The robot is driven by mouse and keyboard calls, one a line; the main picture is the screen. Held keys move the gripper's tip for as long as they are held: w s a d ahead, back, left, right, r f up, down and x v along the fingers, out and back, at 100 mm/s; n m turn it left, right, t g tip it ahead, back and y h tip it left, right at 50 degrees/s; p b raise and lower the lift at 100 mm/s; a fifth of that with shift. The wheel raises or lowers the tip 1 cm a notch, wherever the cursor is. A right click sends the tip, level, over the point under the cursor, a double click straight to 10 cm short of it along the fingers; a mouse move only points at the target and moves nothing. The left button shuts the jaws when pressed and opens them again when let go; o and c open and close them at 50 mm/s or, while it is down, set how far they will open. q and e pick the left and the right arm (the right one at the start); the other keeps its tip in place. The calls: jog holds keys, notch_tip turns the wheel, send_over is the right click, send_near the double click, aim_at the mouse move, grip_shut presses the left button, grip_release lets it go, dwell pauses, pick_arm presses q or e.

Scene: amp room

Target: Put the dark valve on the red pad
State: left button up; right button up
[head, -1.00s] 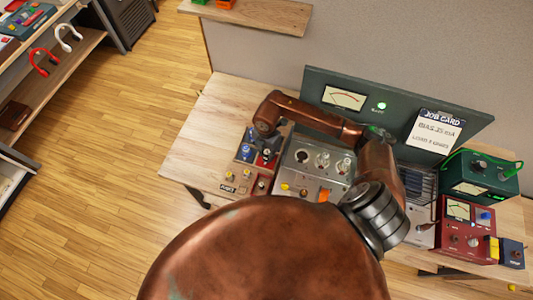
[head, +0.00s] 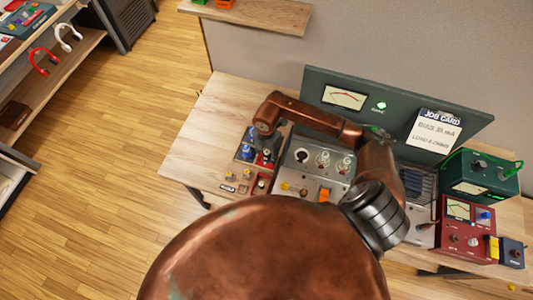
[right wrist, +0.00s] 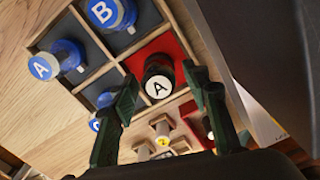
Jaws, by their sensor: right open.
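The dark valve (right wrist: 158,75) is a black cylinder with a white round top marked A. In the right wrist view it stands on the red pad (right wrist: 147,50), the red floor of one compartment of a wooden-walled tray (right wrist: 118,62). My right gripper (right wrist: 161,76) is open, with one dark green finger on each side of the valve; I cannot tell whether either touches it. In the head view my copper right arm reaches over the bench to the tray and hides most of the gripper. My left gripper is not in view.
Blue-topped valves marked A (right wrist: 45,66) and B (right wrist: 105,11) stand in neighbouring dark compartments. Small yellow-topped parts (right wrist: 162,140) stand beside the tray. A grey amplifier (head: 300,185) stands close to its right. The bench's left part (head: 215,125) is clear.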

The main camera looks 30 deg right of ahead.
aim_at(267, 153)
notch_tip(267, 153, up, 12)
dwell(0.4)
